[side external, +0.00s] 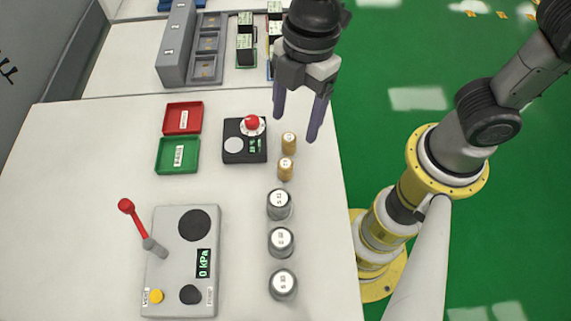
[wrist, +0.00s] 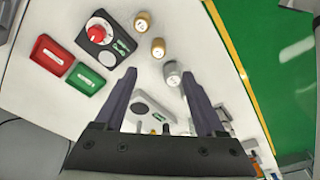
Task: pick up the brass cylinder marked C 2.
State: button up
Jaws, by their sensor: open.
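Two small brass cylinders stand upright on the white cart top in a row. The farther one (side external: 289,143) and the nearer one (side external: 285,169) both have pale labelled tops, too small to read surely, so I cannot tell which is C 2. The wrist view shows both, the farther (wrist: 142,22) and the nearer (wrist: 158,48), beyond my fingertips. My gripper (side external: 296,126) is open and empty, pointing down above the cart near the farther brass cylinder. It also shows in the wrist view (wrist: 158,75), with nothing held between its fingers.
Several grey cylinders (side external: 281,241) continue the row toward the front. A black box with a red knob (side external: 244,148) stands left of the brass cylinders. Red (side external: 182,118) and green (side external: 177,155) trays and a grey lever panel (side external: 182,280) lie farther left. The cart edge is close on the right.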

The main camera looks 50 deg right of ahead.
aim_at(286, 163)
jog(key=f, duration=0.5)
jog(key=a+f, duration=0.1)
jog(key=f, duration=0.1)
jog(key=shift+f, duration=0.4)
jog(key=shift+w+a+f, duration=0.1)
jog(key=shift+a+f, duration=0.1)
jog(key=shift+f, duration=0.7)
jog(key=shift+a+f, duration=0.15)
jog(key=shift+f, duration=0.7)
jog(key=shift+w+a+f, duration=0.1)
jog(key=shift+a+f, duration=0.1)
jog(key=shift+f, duration=0.7)
grip_shut()
